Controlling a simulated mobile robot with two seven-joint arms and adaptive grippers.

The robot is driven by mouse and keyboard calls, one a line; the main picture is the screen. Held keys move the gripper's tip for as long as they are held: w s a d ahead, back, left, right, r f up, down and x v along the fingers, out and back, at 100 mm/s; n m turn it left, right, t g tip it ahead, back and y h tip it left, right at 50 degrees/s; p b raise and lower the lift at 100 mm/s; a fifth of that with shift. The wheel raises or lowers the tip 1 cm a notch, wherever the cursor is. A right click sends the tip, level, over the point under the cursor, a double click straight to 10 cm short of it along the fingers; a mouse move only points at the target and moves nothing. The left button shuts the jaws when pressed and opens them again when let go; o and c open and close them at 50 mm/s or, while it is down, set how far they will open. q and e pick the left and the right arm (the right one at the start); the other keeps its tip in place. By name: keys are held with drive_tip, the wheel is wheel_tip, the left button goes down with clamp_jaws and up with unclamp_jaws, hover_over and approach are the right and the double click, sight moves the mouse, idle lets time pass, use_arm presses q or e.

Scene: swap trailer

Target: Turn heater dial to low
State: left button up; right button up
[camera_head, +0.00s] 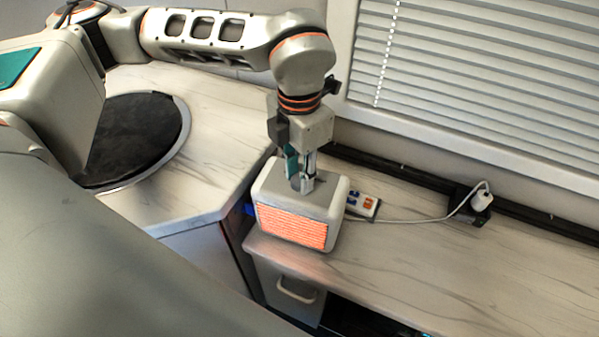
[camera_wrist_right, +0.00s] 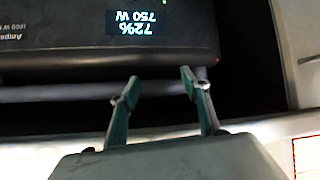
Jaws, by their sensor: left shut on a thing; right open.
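The heater (camera_head: 335,212) is a small light-grey box with a glowing orange front grille (camera_head: 290,228). It stands on the counter near its left front corner. My left gripper (camera_head: 303,187) points down onto the heater's top and is shut there. The dial is hidden by the fingers, so its setting cannot be read. My right gripper (camera_wrist_right: 160,84) shows only in the right wrist view. It is open, with nothing between its fingers, close to a dark power unit.
The power unit (camera_wrist_right: 60,40) has a lit display (camera_wrist_right: 154,22) reading 72% and 750 W, upside down. The counter (camera_head: 460,265) is clear toward the right. Window blinds (camera_head: 480,80) hang behind.

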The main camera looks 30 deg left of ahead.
sight(299, 179)
use_arm(q)
drive_tip(key=shift+m, duration=1.2)
drive_tip(key=o, duration=1.1)
wheel_tip(299, 179, up, 12)
